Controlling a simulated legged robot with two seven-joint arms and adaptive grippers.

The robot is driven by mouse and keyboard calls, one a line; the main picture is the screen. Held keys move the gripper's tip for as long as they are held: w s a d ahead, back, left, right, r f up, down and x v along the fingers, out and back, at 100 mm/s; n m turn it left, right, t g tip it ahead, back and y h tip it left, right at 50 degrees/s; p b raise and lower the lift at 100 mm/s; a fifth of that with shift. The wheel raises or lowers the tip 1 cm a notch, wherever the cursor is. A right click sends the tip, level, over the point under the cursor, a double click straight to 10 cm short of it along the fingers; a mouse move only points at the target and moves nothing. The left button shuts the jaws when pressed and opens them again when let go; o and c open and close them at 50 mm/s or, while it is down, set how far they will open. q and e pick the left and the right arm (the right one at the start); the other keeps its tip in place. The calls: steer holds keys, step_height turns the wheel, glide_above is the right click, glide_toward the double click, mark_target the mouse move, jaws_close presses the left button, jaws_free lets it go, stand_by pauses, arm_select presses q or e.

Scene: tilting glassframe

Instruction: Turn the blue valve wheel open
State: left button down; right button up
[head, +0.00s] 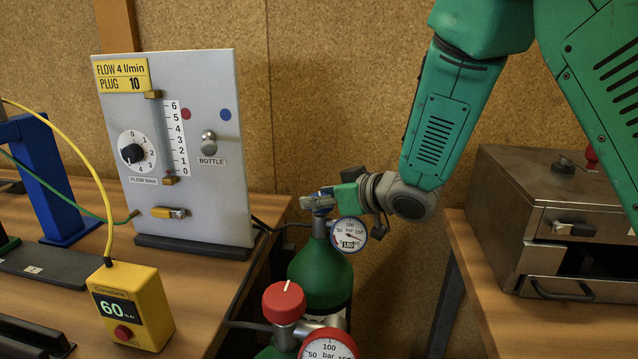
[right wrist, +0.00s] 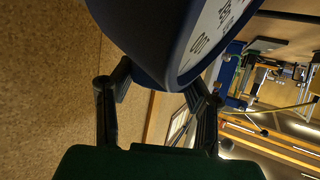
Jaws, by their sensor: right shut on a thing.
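The blue valve wheel (head: 320,211) sits on top of a green gas cylinder (head: 320,272) in the gap between the tables. My right gripper (head: 328,199) reaches it from the right and is shut on it. The fingers cover most of the wheel. A round pressure gauge (head: 348,234) reading 180 stands just below the gripper. My left gripper is not in view.
A second cylinder with a red knob (head: 284,302) and gauge (head: 328,346) stands nearer. A flow panel (head: 185,120) and a yellow meter (head: 136,307) showing 60 stand on the left table. A metal box (head: 540,215) stands on the right table. A cork wall is close behind.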

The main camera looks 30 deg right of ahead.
steer(key=n+g+y+p, duration=0.2)
steer(key=n+y+p, duration=0.1)
steer(key=p, duration=0.2)
steer(key=n+g+y+p, duration=0.2)
steer(key=n+y+p, duration=0.1)
steer(key=p, duration=0.2)
steer(key=shift+s+d+f+g, duration=0.1)
steer(key=shift+s+g, duration=0.05)
steer(key=shift+g, duration=0.15)
steer(key=shift+f+n+g+y+p, duration=0.1)
steer(key=shift+n+g+y+p, duration=0.6)
steer(key=shift+n+g, duration=0.35)
steer(key=shift+f+n+g, duration=0.1)
steer(key=shift+n+g, duration=0.65)
steer(key=shift+n, duration=0.2)
steer(key=shift+n+g+y, duration=0.4)
steer(key=shift+n+g, duration=0.1)
steer(key=shift+g, duration=0.1)
steer(key=n+g, duration=0.2)
steer(key=shift+f+g, duration=0.15)
steer(key=shift+g, duration=0.25)
steer(key=shift+n+g+b, duration=0.8)
steer(key=shift+n+g, duration=0.3)
steer(key=shift+r, duration=0.2)
